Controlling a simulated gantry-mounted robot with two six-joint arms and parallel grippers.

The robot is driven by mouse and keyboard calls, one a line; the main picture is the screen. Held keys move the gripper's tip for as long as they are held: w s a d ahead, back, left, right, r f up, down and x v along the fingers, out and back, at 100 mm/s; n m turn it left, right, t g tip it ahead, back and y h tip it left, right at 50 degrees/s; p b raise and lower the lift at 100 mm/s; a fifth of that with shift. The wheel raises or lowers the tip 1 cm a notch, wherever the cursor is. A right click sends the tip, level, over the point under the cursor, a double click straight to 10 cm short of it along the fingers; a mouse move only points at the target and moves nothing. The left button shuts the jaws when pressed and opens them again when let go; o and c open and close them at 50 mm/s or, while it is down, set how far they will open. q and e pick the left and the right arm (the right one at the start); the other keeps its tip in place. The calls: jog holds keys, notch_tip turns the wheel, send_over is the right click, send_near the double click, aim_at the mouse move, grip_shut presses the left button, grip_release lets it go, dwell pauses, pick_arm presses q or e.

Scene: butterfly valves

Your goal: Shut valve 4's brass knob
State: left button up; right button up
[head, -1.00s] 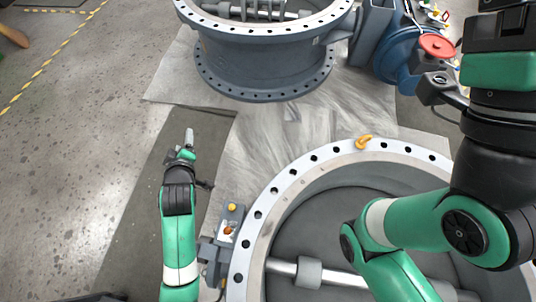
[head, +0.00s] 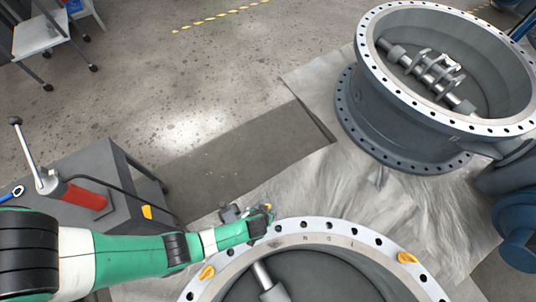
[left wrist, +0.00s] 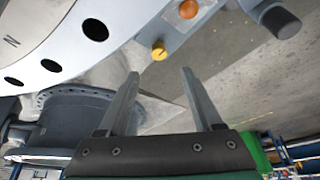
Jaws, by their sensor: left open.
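The near valve's pale bolted flange (head: 330,240) lies at the bottom of the head view. A grey control box at its rim shows in the left wrist view (left wrist: 205,22). It carries a yellow, brass-like knob (left wrist: 159,50) and an orange-brown knob (left wrist: 188,9). No valve number is readable. My left gripper (head: 264,214) is by the flange's rim in the head view. In the wrist view its two fingers (left wrist: 160,72) are open and empty, with the yellow knob just beyond the gap between the tips. My right gripper is not in view.
A second large valve (head: 440,75) stands at the upper right. Yellow eyebolts (head: 407,258) sit on the near flange.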

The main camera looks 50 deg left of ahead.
pick_arm(q)
jog(key=b+x, duration=0.7)
jog(key=x, duration=0.2)
jog(key=shift+d, duration=0.1)
jog(key=shift+w+f+b, duration=0.3)
jog(key=shift+f, duration=0.2)
grip_shut()
